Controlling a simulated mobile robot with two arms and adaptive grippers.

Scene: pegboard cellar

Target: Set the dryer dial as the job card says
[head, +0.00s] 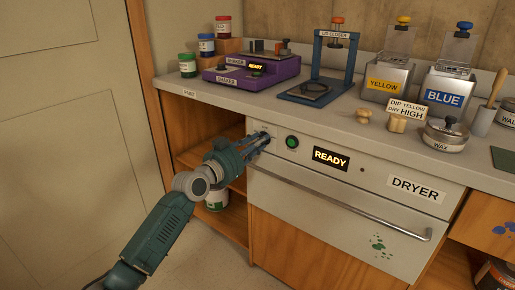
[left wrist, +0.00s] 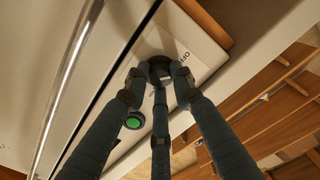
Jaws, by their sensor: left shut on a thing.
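The dryer (head: 340,205) is a pale appliance front under the counter, with a display reading READY (head: 331,158). My left gripper (head: 263,138) is at the left end of its panel. In the left wrist view its several fingers are shut on the dark dial (left wrist: 161,68). Lettering that looks like OFF shows beside the dial; the fingers hide most of the dial, and I cannot tell where it points. The job card (head: 405,108) on the counter reads DIP YELLOW, DRY HIGH. My right gripper is not in view.
A green button (head: 292,142) sits just right of the dial; it also shows in the left wrist view (left wrist: 133,121). The dryer's long handle (head: 340,208) runs below. Purple shaker (head: 250,72), lid closer (head: 318,90), yellow tin (head: 387,80) and blue tin (head: 445,95) stand on the counter.

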